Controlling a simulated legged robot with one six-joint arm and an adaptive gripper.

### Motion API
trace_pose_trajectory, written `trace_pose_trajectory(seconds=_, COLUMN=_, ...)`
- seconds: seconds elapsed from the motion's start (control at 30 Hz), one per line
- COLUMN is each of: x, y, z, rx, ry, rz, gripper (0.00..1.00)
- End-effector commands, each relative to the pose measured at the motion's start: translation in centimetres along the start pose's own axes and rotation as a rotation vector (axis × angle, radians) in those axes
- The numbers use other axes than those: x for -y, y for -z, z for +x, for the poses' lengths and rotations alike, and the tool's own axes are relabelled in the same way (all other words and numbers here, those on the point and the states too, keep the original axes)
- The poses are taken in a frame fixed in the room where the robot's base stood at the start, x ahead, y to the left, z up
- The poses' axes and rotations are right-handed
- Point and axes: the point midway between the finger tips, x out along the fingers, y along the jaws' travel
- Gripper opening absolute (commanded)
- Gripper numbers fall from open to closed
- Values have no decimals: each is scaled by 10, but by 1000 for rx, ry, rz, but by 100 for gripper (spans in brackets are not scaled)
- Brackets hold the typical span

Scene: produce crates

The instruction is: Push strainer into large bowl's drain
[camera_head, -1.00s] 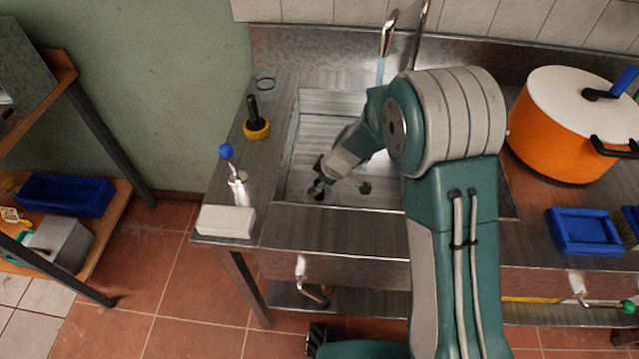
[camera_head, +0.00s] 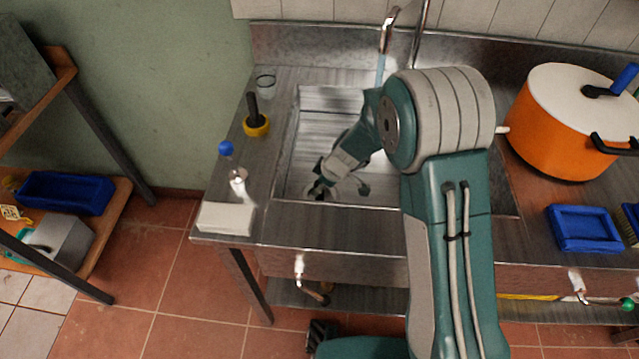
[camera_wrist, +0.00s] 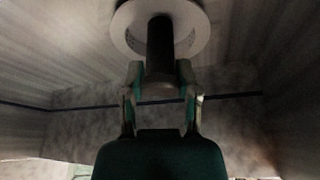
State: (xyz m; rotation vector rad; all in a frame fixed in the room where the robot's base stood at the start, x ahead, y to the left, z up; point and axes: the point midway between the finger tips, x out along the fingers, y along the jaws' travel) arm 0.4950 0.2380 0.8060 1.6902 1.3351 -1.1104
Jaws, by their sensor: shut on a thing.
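The large bowl (camera_head: 335,110) is the steel sink basin left of my arm. My gripper (camera_head: 322,188) reaches down into it, near its front left. In the wrist view my gripper (camera_wrist: 160,82) is closed around the pale lower end of a dark upright cylinder, which I take to be the strainer (camera_wrist: 160,48). Its far end lies within a pale ring, apparently the drain (camera_wrist: 123,22), in the basin floor. Whether the strainer is seated or only lined up with the ring cannot be told. In the head view the strainer and drain are too small to make out clearly.
A black-handled tool with a yellow base (camera_head: 256,126), a blue-knobbed dispenser (camera_head: 237,180), a white block (camera_head: 226,218) and a glass (camera_head: 265,84) stand left of the basin. The faucet (camera_head: 388,30) is behind. An orange pot (camera_head: 556,130) and blue tray (camera_head: 583,230) stand right.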

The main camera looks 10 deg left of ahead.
Motion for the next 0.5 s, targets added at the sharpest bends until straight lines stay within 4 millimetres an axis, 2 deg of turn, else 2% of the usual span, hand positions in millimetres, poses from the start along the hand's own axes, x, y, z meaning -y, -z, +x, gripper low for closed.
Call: trace_pose_trajectory(seconds=0.5, x=0, y=-4, z=10, rx=0, ry=-1, rz=0, gripper=0)
